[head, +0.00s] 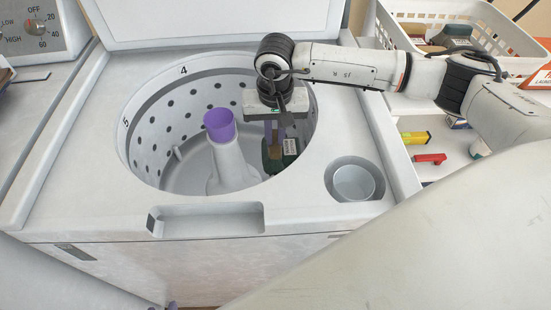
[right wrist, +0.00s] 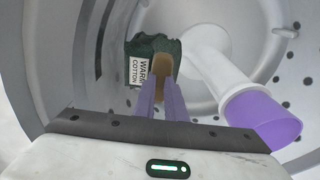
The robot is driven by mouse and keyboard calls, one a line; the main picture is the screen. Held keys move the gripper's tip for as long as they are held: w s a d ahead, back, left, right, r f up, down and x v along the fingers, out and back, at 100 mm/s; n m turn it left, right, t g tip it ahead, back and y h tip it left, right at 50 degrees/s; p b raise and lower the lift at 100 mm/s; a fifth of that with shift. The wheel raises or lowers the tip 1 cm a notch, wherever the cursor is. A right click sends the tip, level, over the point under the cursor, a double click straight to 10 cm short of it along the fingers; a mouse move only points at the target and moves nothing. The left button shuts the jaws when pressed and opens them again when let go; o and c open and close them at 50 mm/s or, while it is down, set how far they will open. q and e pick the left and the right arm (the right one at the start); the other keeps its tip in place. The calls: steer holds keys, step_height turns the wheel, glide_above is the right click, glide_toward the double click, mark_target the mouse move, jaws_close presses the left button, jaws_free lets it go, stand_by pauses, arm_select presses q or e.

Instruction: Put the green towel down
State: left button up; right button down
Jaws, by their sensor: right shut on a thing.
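The green towel (right wrist: 168,44) is a dark green folded bundle with a white label reading "WARM COTTON", seen in the right wrist view inside the washer drum. In the head view the towel (head: 272,163) shows low in the drum, on its right side. My right gripper (head: 274,143) reaches down into the drum with its purple fingers shut on the towel. A brownish patch shows between the fingertips in the right wrist view (right wrist: 160,72). Whether the towel touches the drum floor is hard to tell. Small purple tips at the bottom edge of the head view may be my left gripper (head: 171,305).
The washer's white agitator (head: 230,165) with a purple cap stands beside the towel. The perforated drum wall (head: 150,130) surrounds them. A round cup (head: 354,182) sits in the washer top. A white basket (head: 500,30) and small boxes stand at the right.

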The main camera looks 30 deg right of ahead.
mark_target(275, 159)
step_height(275, 159, down, 6)
steer(key=shift+r, duration=0.2)
step_height(275, 159, down, 2)
steer(key=shift+f, duration=0.2)
arm_select(q)
steer(key=shift+s+a+f, duration=0.15)
steer(key=shift+s+f, duration=0.2)
arm_select(e)
steer(key=shift+f, duration=0.35)
steer(key=shift+f+b, duration=0.6)
steer(key=shift+b, duration=0.05)
arm_select(q)
steer(key=shift+w+d+f, duration=0.15)
steer(key=shift+d+f, duration=0.05)
arm_select(e)
steer(key=c, duration=1.8)
jaws_free()
steer(key=shift+r, duration=0.1)
